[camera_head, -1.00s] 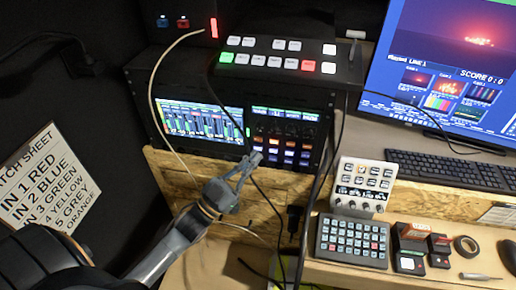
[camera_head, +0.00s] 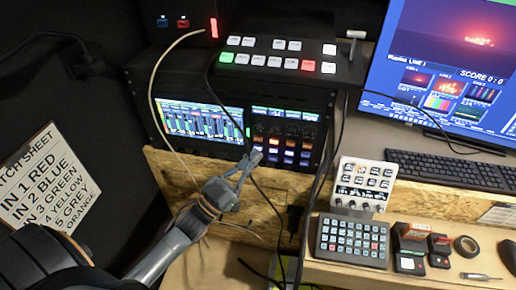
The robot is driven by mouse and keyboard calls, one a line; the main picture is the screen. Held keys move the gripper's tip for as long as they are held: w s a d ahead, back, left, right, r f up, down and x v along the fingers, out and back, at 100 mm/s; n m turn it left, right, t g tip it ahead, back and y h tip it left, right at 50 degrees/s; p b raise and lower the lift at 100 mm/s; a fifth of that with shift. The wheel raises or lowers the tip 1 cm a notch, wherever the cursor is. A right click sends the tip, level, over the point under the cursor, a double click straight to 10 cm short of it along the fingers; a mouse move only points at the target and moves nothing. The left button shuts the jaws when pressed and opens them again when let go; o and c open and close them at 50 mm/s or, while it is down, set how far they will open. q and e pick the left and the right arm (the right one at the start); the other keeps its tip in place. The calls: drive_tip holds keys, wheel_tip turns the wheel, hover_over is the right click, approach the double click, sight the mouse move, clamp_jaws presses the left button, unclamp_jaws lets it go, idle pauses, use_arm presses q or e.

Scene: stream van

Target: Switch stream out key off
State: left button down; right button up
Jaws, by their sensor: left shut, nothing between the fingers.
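I cannot tell by label which key is the stream out key. A switcher panel (camera_head: 268,77) on top of the rack carries white keys, one green-lit key (camera_head: 226,57) and one red-lit key (camera_head: 307,65). Below it the rack front has an audio meter screen (camera_head: 200,121) and a block of lit coloured buttons (camera_head: 285,140). My right gripper is not in view.
Cables hang past my left gripper. A white control box (camera_head: 362,187), a dark keypad (camera_head: 352,241), small boxes with red tops (camera_head: 412,240), tape (camera_head: 466,246) and a keyboard (camera_head: 455,171) occupy the desk at right. A monitor (camera_head: 440,65) stands behind.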

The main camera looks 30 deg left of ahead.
use_arm(q)
drive_tip(key=shift+w+a, duration=0.1)
drive_tip(key=shift+w, duration=0.15)
drive_tip(key=shift+w, duration=0.2)
idle(0.6)
drive_tip(key=shift+s, duration=0.7)
drive_tip(key=shift+p, duration=0.3)
drive_tip(key=s+d+p, duration=0.1)
drive_tip(key=s, duration=0.4)
drive_tip(key=shift+s+d+p, duration=0.4)
